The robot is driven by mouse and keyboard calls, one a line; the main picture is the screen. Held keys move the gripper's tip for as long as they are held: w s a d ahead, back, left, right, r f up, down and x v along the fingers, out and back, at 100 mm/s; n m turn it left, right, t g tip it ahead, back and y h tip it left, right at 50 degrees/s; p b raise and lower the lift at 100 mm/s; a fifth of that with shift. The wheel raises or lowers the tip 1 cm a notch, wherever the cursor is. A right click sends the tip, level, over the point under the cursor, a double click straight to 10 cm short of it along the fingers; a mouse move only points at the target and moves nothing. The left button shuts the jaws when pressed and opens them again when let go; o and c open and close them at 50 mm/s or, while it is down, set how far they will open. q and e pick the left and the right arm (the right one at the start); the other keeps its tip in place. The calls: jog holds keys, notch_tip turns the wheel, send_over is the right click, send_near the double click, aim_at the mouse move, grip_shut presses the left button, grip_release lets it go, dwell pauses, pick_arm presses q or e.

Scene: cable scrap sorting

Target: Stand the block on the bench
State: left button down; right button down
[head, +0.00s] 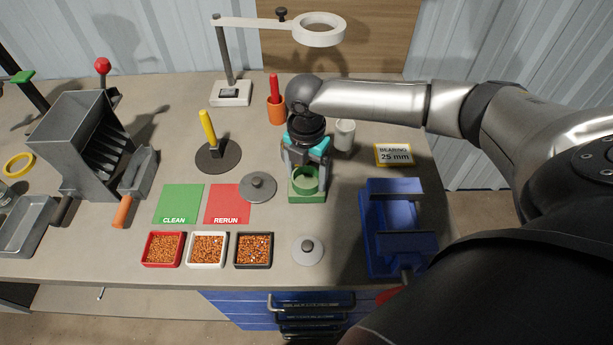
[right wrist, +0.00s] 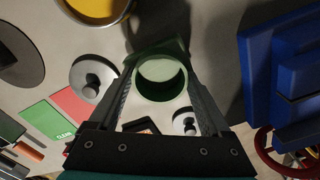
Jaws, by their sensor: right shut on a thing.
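The block is a green piece (head: 308,197) with a round, cup-like opening facing up, at the middle of the bench (head: 350,215) in the head view. My right gripper (head: 306,166) comes down over it from above and is shut on it. In the right wrist view the block (right wrist: 176,50) sits between the two fingers of my right gripper (right wrist: 163,92), its round opening toward the camera. I cannot tell whether its underside touches the bench. My left gripper is not in view.
A blue vise (head: 392,255) stands to the right and a "BEARING 25 mm" card (head: 395,155) behind it. A grey lid (head: 258,187) lies close left of the block, another (head: 308,251) in front. Red and green mats (head: 228,204) and small trays of granules (head: 208,249) lie left.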

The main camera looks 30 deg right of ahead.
aim_at(306, 184)
jog(key=shift+f, duration=0.35)
jog(key=shift+f, duration=0.1)
grip_release()
notch_tip(306, 184, up, 12)
jog(key=p, duration=0.1)
jog(key=shift+p, duration=0.4)
